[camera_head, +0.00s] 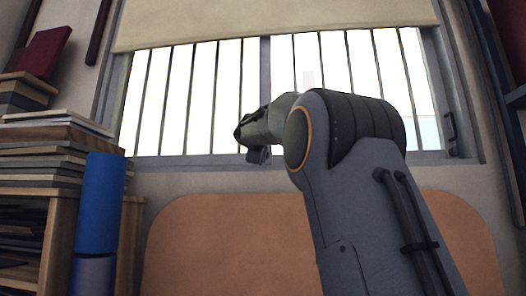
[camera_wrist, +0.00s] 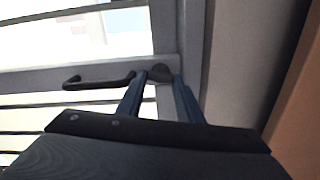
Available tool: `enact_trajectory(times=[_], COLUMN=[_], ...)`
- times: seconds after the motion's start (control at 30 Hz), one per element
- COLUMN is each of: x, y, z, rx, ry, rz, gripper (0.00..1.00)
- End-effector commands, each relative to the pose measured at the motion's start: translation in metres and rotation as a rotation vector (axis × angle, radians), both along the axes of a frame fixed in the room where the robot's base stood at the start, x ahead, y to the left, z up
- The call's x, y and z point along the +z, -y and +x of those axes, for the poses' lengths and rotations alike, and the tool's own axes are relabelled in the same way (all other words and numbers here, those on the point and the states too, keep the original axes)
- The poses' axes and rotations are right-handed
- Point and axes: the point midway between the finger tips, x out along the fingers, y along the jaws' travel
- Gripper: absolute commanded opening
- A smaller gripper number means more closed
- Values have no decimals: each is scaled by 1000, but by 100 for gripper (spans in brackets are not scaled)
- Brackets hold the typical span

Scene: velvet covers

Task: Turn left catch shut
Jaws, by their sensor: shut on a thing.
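The window (camera_head: 190,95) has two barred sashes side by side. In the wrist view a small dark rounded catch (camera_wrist: 161,72) sits on the grey frame, between the tips of my gripper's two blue-grey fingers (camera_wrist: 159,80). My gripper is shut on this catch; the fingers hide part of it. In the head view my gripper (camera_head: 257,153) is at the lower rail near the middle of the window, seen from behind, and the catch there is hidden.
A dark bar handle (camera_wrist: 98,81) is on the frame close beside the left finger. Another handle (camera_head: 451,128) is on the right sash. A pale blind (camera_head: 270,22) covers the window top. Stacked boards (camera_head: 45,150) and a blue cylinder (camera_head: 100,205) stand at left.

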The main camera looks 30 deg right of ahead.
Motion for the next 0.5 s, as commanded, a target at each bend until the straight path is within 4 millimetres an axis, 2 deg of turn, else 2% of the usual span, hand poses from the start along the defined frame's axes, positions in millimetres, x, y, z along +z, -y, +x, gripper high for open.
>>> enact_trajectory(times=[0.2,0.5], x=[0,-1], y=[-1,-1], z=[0,0], rx=[0,1], ry=[-74,-123], rz=[-108,-182], gripper=[10,10])
